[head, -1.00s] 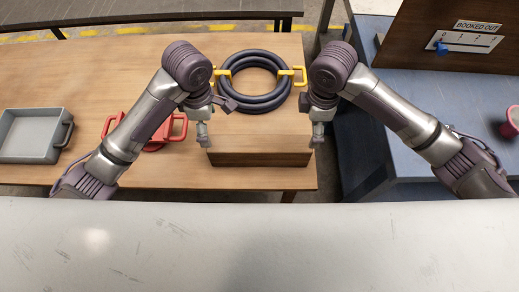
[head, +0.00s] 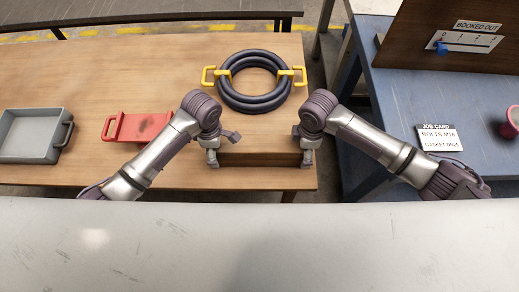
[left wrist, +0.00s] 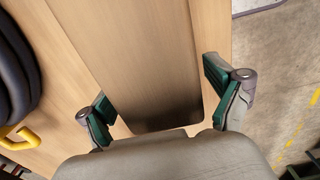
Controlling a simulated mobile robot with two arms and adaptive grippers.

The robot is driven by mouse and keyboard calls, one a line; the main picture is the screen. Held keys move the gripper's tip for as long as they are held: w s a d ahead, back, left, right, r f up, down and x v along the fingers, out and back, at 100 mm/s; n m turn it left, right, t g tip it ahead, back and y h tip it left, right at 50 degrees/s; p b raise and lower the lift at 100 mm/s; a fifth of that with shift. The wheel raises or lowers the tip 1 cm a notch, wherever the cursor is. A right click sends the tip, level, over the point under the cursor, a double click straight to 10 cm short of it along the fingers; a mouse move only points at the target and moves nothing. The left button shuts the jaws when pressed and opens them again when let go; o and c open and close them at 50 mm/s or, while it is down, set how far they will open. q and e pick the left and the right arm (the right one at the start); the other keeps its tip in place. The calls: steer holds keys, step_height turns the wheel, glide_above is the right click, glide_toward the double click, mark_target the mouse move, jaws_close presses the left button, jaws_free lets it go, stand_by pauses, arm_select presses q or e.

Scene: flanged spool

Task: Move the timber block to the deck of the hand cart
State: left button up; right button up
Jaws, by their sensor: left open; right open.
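The timber block (head: 258,144) is a long brown wooden block lying near the front edge of the wooden table, below the dark coil. My left gripper (head: 212,160) is at its left end and my right gripper (head: 306,158) at its right end, both pointing down and open. In the left wrist view the end of the block (left wrist: 155,70) lies between the spread green-padded fingers of my left gripper (left wrist: 163,108), with no clear grip on it. I cannot make out the hand cart or its deck in these views.
A dark coil with yellow handles (head: 255,104) lies behind the block. A red handled tray (head: 140,127) and a grey bin (head: 33,135) stand left on the wooden table (head: 110,70). A blue table (head: 395,100) with a job card (head: 440,138) is at right, across a gap.

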arm_select(q)
jaws_close()
arm_select(e)
jaws_close()
arm_select(q)
steer(key=shift+w, duration=0.1)
arm_select(e)
steer(key=shift+w+r, duration=0.1)
